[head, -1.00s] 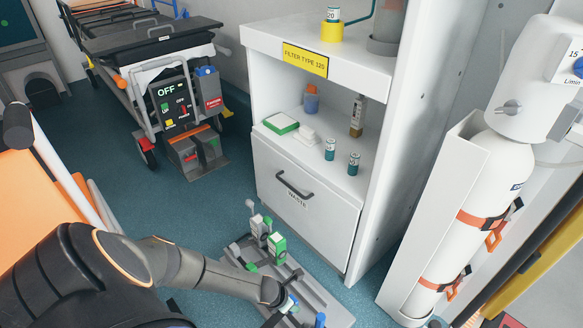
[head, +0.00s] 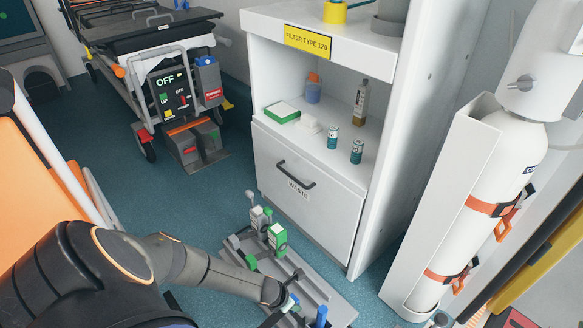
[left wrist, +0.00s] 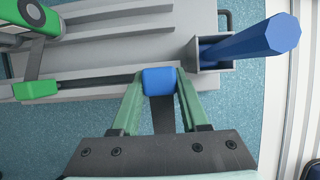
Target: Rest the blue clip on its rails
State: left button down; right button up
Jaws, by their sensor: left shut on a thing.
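My left gripper (left wrist: 158,85) has its green fingers shut on the blue clip (left wrist: 160,81), a small blue block between the fingertips. The clip is over the grey ridged tray, beside the end of a long dark slot with raised edges (left wrist: 100,87), which look like rails. I cannot tell whether the clip touches them. In the head view the gripper (head: 287,304) is at the near part of the tray (head: 330,292), and the clip is mostly hidden. My right gripper is not in view.
A blue hexagonal peg (left wrist: 250,42) stands in a grey socket (left wrist: 208,54) right of the gripper. A green clip (left wrist: 36,89) sits at the left of the slot. Green and grey boxes (head: 277,237) stand on the tray's far end. A white cabinet (head: 300,190) stands behind it.

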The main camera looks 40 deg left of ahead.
pick_arm(q)
jog(key=shift+f+b, duration=0.5)
jog(key=shift+f, duration=1.4)
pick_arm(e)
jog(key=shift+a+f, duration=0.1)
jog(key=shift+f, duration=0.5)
pick_arm(q)
jog(key=shift+c, duration=1.7)
grip_release()
jog(key=p+v, duration=0.9)
jog(key=v, duration=0.3)
jog(key=shift+r+p, duration=0.25)
jog(key=shift+p, duration=0.1)
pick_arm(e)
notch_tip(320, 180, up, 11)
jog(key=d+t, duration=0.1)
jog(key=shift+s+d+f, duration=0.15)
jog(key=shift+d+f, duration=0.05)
